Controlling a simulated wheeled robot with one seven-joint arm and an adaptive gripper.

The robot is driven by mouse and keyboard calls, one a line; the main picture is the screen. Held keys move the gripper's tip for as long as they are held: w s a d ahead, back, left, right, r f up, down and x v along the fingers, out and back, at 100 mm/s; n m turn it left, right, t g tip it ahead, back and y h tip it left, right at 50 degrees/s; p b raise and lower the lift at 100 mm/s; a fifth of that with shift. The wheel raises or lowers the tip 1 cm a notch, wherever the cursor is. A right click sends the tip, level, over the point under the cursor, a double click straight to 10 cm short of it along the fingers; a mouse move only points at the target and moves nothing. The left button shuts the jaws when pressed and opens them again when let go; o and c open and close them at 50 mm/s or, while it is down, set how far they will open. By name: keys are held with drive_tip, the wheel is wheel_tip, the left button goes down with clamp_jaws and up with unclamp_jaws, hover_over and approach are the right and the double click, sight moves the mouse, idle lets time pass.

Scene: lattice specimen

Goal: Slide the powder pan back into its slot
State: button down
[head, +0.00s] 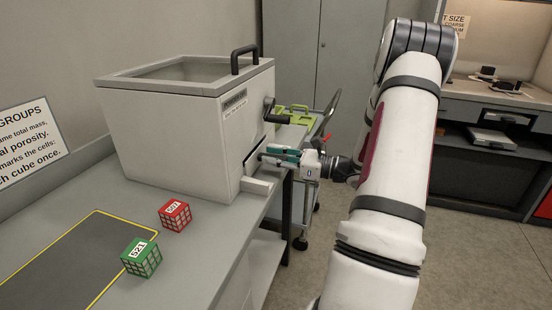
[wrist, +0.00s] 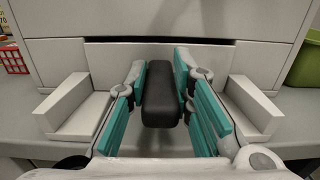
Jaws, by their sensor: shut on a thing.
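The grey-white machine (head: 185,125) stands on the bench, with a dark slot (wrist: 160,40) low in its front. The powder pan shows in the wrist view as a pale front (wrist: 215,54) just below the slot's dark upper edge, with a black handle (wrist: 158,98) sticking out towards me. My gripper (head: 281,156) is at the slot, with its teal pads shut on the handle from both sides. A pale guide block lies on each side, left (wrist: 72,105) and right (wrist: 252,105). How deep the pan sits is hard to tell.
A crank (head: 275,112) juts out above my gripper.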

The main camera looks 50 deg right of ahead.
sight(287, 160)
drive_tip(key=shift+w+a, duration=0.25)
drive_tip(key=shift+w, duration=0.3)
drive_tip(key=c, duration=0.8)
unclamp_jaws()
drive_tip(key=shift+c, duration=0.2)
drive_tip(key=shift+p+v, duration=0.75)
drive_tip(key=shift+v, duration=1.75)
drive_tip(key=shift+s, duration=0.1)
drive_tip(key=v, duration=1.2)
